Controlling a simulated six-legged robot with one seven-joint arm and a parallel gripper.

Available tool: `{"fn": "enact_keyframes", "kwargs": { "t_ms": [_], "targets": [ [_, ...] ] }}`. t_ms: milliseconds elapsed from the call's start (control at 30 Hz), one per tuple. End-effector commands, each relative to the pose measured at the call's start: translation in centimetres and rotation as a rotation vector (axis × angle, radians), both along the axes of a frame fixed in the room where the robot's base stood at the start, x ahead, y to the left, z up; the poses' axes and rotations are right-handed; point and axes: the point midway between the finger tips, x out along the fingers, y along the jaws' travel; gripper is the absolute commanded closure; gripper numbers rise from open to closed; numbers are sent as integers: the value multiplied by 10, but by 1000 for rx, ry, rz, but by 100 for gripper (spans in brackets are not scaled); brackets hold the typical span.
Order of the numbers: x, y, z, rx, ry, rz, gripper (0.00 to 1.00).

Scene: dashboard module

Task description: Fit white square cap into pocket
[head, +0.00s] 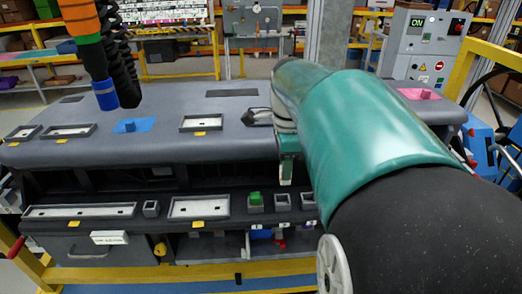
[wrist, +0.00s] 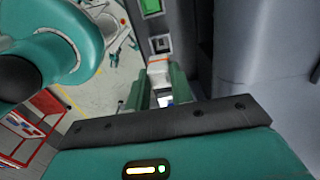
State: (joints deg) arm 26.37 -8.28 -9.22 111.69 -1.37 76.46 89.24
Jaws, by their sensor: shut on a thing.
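My gripper (head: 286,181) hangs over the front of the dashboard module, just above the row of small square pockets; my arm covers part of this area. In the wrist view its two green fingers (wrist: 160,97) are shut on a small white piece, the white square cap (wrist: 166,101), mostly hidden between them. A grey square pocket (head: 282,202) lies below the gripper in the head view, and an open square pocket (wrist: 161,43) shows ahead of the fingers in the wrist view. The cap appears apart from the pockets.
A green cap (head: 255,198) sits in the pocket to the left, and another pocket (head: 308,201) is to the right, close to my arm. Long trays (head: 80,211) line the lower ledge. A hanging black hose (head: 122,60) stands above the dashboard's left part.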

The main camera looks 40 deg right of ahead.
Motion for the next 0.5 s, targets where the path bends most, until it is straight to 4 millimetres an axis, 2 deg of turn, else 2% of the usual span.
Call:
{"fn": "enact_keyframes", "kwargs": {
  "t_ms": [500],
  "targets": [
    [2, 0, -44, 1, 2, 1, 99]
  ]
}}
